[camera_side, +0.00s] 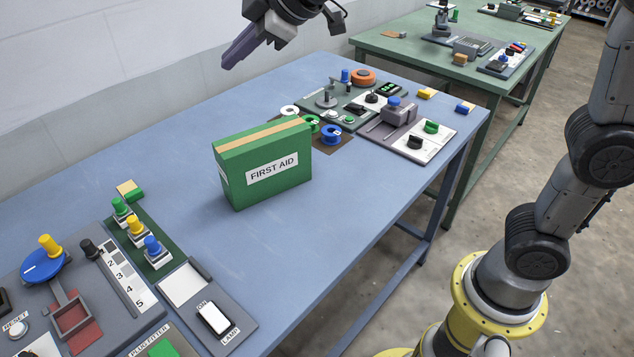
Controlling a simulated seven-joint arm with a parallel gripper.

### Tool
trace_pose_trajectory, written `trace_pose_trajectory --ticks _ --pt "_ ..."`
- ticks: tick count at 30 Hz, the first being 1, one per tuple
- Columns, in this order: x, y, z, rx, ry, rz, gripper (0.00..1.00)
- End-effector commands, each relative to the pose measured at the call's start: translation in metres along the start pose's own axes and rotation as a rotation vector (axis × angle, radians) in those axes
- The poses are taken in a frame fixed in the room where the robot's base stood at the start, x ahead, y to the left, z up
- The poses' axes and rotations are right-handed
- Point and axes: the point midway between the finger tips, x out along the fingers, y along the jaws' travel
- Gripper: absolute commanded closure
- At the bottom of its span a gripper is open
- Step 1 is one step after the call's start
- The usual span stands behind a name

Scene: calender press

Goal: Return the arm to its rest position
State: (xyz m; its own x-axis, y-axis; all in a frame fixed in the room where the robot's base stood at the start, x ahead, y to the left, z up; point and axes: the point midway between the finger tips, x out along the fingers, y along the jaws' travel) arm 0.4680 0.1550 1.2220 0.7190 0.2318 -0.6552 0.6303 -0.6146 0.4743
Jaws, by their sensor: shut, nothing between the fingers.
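My gripper (228,62) is at the top of the side view, above the far part of the blue table (330,240). Its fingers are shut and hold nothing, and they point down and to the left. It is apart from the table and everything on it. The upper part of the wrist is cut off by the top edge of the picture. My arm's lower links and yellow base stand at the right, beside the table.
A green first aid box (262,163) stands upright mid-table. Control panels with knobs (400,125) lie at the table's far right end. More panels with coloured plungers (130,225) and a lamp switch (214,318) fill the near left. A green table (470,55) stands behind.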

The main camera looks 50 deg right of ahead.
Motion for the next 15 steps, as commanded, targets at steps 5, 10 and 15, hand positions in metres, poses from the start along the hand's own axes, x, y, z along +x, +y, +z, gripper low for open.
trace_pose_trajectory --ticks 5,10,15 --pt "-0.081 0.006 0.072 0.185 -0.059 0.069 1.0" --pt "-0.137 -0.024 0.144 0.384 -0.131 0.112 1.0" --pt "-0.17 -0.084 0.22 0.616 -0.23 0.127 1.0"
